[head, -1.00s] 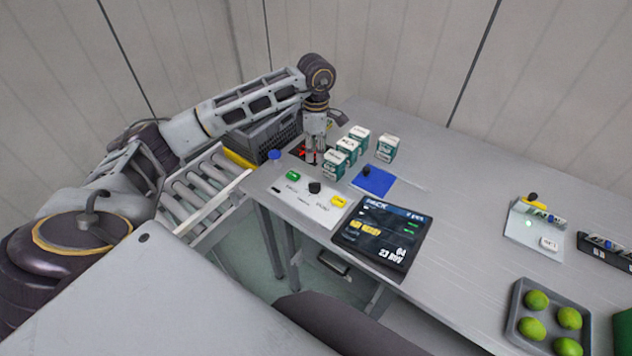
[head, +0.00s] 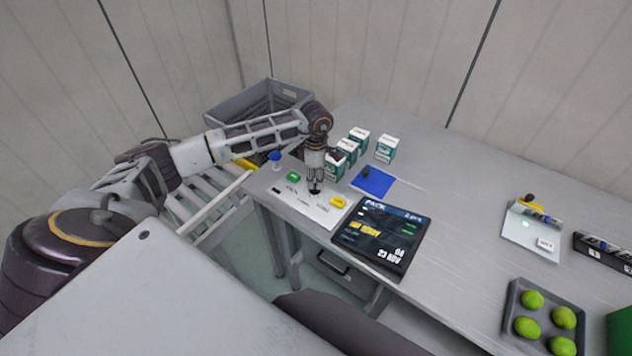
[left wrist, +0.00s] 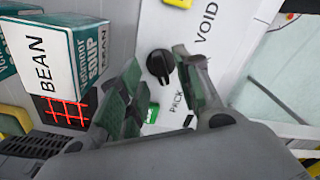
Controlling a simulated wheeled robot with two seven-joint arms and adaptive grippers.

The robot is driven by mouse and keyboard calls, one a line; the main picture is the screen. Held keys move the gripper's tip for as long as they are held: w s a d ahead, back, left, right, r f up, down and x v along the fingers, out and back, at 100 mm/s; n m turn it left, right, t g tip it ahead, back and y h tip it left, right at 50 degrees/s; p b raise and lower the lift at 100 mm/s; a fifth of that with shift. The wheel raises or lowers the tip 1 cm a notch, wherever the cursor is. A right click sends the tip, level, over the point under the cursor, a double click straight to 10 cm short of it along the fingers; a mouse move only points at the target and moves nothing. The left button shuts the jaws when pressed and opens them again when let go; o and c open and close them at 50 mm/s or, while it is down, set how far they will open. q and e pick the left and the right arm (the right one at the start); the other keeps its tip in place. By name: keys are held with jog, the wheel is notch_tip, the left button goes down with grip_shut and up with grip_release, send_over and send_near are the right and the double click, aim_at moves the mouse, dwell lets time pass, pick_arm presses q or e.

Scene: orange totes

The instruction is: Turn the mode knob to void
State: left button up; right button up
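The black mode knob (left wrist: 160,64) stands on a white panel (head: 298,203). In the left wrist view the word VOID (left wrist: 206,22) is printed above and right of it, and PACK (left wrist: 176,113) below it. I cannot tell clearly which word the knob points to. My left gripper (head: 315,190) points down over the panel in the head view and hides most of the knob. In the left wrist view its fingers (left wrist: 159,68) are apart, with the knob showing between their tips; contact is not clear. My right gripper is not in view.
A green button (head: 293,176) and a yellow button (head: 338,201) flank the knob. White-and-teal cartons (head: 386,148), a blue pad (head: 373,181) and a dark screen (head: 381,238) are close by. A grey crate (head: 222,118) stands behind my arm.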

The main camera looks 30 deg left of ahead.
aim_at(315, 187)
pick_arm(q)
jog(key=shift+f, duration=1.3)
jog(key=shift+c, duration=0.3)
grip_shut()
